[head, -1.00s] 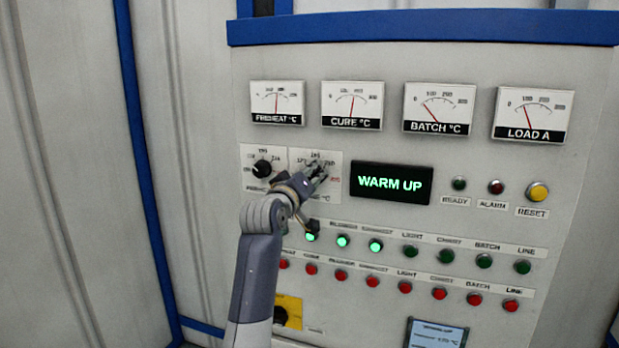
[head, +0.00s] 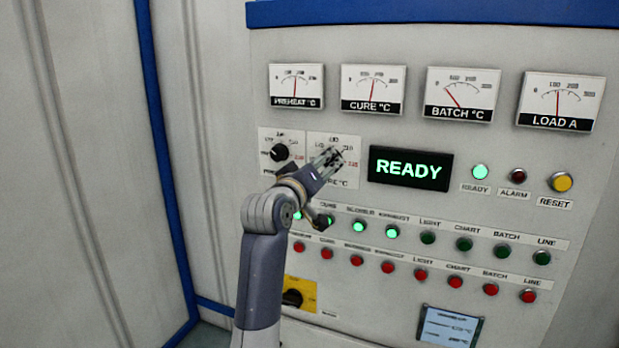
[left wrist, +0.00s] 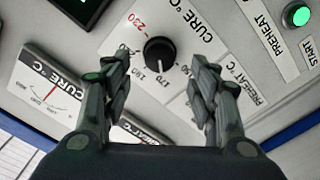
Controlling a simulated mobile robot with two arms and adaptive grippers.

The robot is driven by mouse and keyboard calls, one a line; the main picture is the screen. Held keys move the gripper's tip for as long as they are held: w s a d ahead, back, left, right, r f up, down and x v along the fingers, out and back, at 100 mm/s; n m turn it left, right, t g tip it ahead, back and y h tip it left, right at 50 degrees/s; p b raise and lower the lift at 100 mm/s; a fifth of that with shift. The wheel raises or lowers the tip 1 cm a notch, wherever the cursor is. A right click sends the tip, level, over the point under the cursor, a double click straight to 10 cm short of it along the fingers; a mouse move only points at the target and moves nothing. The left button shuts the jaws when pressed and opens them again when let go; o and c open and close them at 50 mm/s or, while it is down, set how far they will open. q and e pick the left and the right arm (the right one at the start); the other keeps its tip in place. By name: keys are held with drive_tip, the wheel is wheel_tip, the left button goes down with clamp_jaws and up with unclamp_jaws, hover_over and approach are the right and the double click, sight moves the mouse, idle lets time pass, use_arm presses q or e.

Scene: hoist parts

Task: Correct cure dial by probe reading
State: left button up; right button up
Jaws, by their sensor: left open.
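The cure dial is a black knob (left wrist: 160,54) on a white scale plate, seen in the left wrist view between my fingers. In the head view its plate (head: 347,181) is partly covered by my left gripper (head: 330,158). My left gripper is open, its fingers to either side of the knob and apart from it in the wrist view; its depth from the knob is hard to tell. The cure meter (head: 373,89) has its needle near mid-scale. The display (head: 409,168) reads READY. The handheld-looking screen (head: 450,327) low on the panel has text too small to read. My right gripper is not seen.
The preheat dial (head: 280,153) sits just left of the cure dial. The ready lamp (head: 480,172) is lit green. Rows of green and red buttons run below, several green ones lit. A yellow-plated switch (head: 292,297) is low at the left.

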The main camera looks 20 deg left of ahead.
use_arm(q)
drive_tip(key=s, duration=0.7)
drive_tip(key=shift+a, duration=0.1)
idle(0.4)
